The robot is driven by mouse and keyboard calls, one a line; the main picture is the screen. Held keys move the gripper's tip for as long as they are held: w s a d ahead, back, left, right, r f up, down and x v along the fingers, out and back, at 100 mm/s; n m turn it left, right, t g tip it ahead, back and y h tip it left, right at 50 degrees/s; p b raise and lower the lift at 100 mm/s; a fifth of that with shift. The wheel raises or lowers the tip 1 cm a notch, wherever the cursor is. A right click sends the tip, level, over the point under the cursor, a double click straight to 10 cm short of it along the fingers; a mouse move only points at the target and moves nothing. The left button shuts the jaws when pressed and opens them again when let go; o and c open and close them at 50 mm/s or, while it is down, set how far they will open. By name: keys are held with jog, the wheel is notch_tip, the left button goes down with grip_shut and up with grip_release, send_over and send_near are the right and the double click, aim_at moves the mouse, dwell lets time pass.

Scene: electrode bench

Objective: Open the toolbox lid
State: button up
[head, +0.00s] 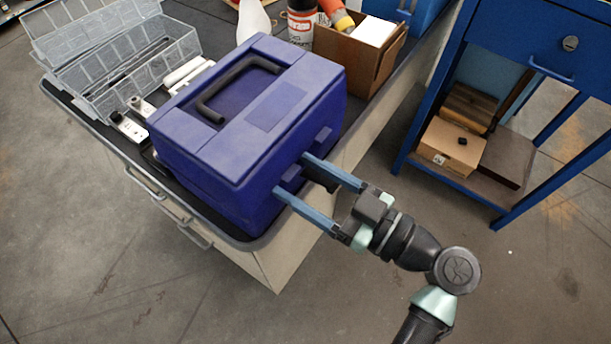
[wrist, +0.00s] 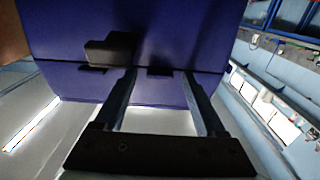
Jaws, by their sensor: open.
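The blue toolbox (head: 215,165) stands on the bench with its lid (head: 262,105) closed and a black handle (head: 238,84) lying on top. Its front side faces my gripper and has small latches, one of them at the right (head: 322,137). My gripper (head: 290,172) is open, with its two long blue fingers pointing at this front side, below the lid seam. In the wrist view the toolbox (wrist: 180,35) fills the upper middle, with a dark block-like part (wrist: 111,48) on its front. The fingertips (wrist: 160,72) reach close to the front; I cannot tell if they touch it.
A clear organizer case (head: 130,75) stands open behind the toolbox at the left. A cardboard box (head: 365,62) and bottles stand at the back right. A blue table (head: 545,50) with boxes on its lower shelf stands at the right. The floor around my arm is clear.

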grip_shut()
dwell(1.4)
